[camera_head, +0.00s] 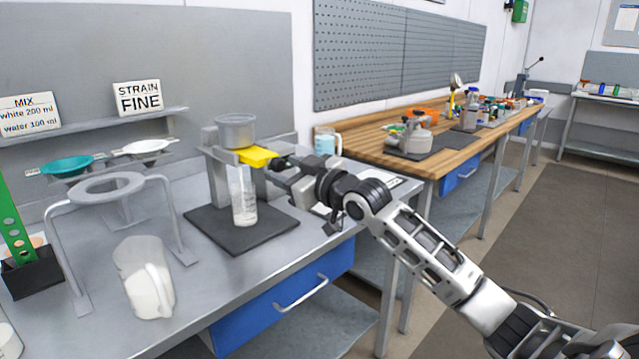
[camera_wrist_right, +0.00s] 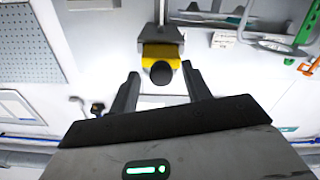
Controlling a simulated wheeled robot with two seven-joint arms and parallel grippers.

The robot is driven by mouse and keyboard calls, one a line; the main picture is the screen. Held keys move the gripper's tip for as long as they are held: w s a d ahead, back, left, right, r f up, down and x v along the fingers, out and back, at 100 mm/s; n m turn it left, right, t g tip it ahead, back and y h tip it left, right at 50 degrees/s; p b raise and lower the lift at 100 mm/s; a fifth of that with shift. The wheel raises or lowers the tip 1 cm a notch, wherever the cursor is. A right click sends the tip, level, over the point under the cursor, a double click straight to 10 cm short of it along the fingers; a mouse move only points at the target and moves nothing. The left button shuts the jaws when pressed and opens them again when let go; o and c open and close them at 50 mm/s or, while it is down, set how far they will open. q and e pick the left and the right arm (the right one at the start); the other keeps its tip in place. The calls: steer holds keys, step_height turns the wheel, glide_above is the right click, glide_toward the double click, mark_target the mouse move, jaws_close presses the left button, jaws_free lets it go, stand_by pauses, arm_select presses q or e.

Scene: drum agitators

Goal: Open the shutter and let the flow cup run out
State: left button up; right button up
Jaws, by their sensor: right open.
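The grey flow cup (camera_head: 236,130) sits on a metal stand on the left bench. The yellow shutter (camera_head: 258,157) is just under the cup, and its black knob faces my right gripper (camera_head: 284,168). A clear measuring cylinder (camera_head: 243,202) stands upright below, on a dark mat (camera_head: 263,235); I cannot tell how full it is. In the right wrist view, the yellow shutter (camera_wrist_right: 162,54) and its black knob (camera_wrist_right: 161,73) lie ahead, between the lines of the open fingers of my right gripper (camera_wrist_right: 161,84). The fingers hold nothing. My left gripper is out of view.
A ring stand (camera_head: 107,184) and a white-filled jug (camera_head: 146,280) stand to the left. Teal (camera_head: 68,166) and white strainers (camera_head: 146,147) rest on the rack behind. A light blue mug (camera_head: 326,142) is right of the cup stand.

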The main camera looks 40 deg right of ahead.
steer(key=s+d+b, duration=0.2)
steer(key=s, duration=1.2)
steer(key=shift+b, duration=0.3)
steer(key=s+a+f+m+g, duration=0.1)
steer(key=s+a+f+g, duration=0.15)
steer(key=f, duration=0.75)
steer(key=s+a+f+m+g, duration=0.1)
steer(key=a+f, duration=0.2)
steer(key=f, duration=0.8)
steer(key=s+a+f+g, duration=0.3)
steer(key=s+a+f, duration=1)
steer(key=a+f, duration=0.2)
steer(key=a, duration=0.2)
steer(key=shift+a+f+m+g+y, duration=0.3)
steer(key=shift+a+f+g, duration=0.05)
